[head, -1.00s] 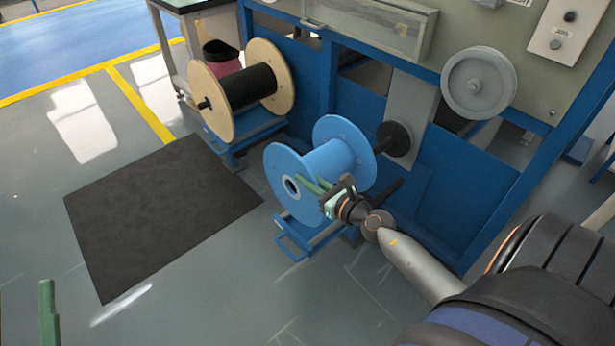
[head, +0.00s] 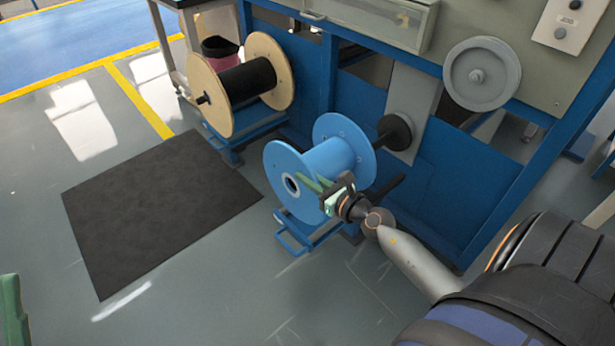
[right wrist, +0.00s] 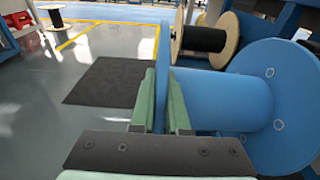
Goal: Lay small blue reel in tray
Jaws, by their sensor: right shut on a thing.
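The blue reel (head: 325,162) stands with its axis roughly level in front of the blue machine frame. It also fills the right of the right wrist view (right wrist: 225,97). My right gripper (head: 312,187) is shut on the reel's near flange, with one green finger on each side of the rim in the right wrist view (right wrist: 162,78). A green part of my left gripper (head: 10,312) shows at the lower left edge; its jaws are cut off. I cannot make out a tray for sure.
A low blue stand (head: 292,238) is under the reel; contact is unclear. A black disc with a shaft (head: 394,132) is just behind it. A wooden reel with black cable (head: 245,82) stands to the left. A dark mat (head: 160,210) lies on open grey floor.

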